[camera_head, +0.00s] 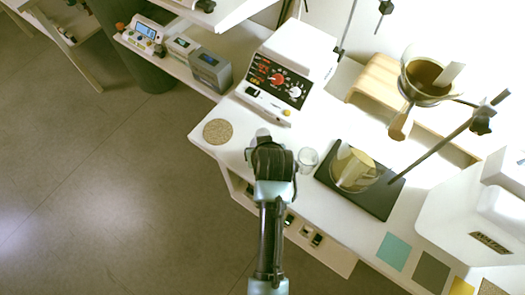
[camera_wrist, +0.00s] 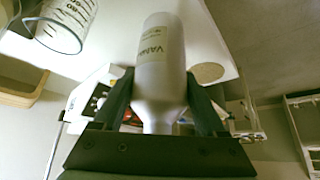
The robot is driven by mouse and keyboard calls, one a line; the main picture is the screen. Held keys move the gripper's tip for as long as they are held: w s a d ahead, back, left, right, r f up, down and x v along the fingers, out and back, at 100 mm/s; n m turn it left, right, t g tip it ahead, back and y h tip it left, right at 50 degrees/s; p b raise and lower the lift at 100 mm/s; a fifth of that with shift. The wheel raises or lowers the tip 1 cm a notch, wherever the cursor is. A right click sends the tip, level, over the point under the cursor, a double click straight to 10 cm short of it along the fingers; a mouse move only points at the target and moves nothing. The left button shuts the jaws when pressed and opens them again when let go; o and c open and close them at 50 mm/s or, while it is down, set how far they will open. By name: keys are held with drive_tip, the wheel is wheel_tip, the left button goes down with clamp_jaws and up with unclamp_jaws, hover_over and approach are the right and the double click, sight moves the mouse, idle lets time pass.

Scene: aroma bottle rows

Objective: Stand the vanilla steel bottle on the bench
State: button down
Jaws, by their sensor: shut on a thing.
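A pale grey steel bottle (camera_wrist: 160,65) with a label beginning "VAN" is between the two dark fingers of my gripper (camera_wrist: 160,108) in the wrist view. The fingers are shut on it near its narrower neck end, and its wide body points away from my palm. In the head view my gripper (camera_head: 268,150) is over the near edge of the white bench (camera_head: 234,155). Only a small part of the bottle (camera_head: 262,134) shows there, the rest hidden by my wrist. I cannot tell whether the bottle touches the bench.
A round cork mat (camera_head: 217,131) lies left of my gripper. A glass beaker (camera_head: 307,160) stands close to its right, then a black stand base (camera_head: 380,200) with a jug (camera_head: 354,172). A white device with dials (camera_head: 277,84) stands behind. Some bare bench lies between mat and gripper.

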drive_tip(key=shift+f, duration=0.85)
drive_tip(key=shift+f, duration=0.15)
unclamp_jaws()
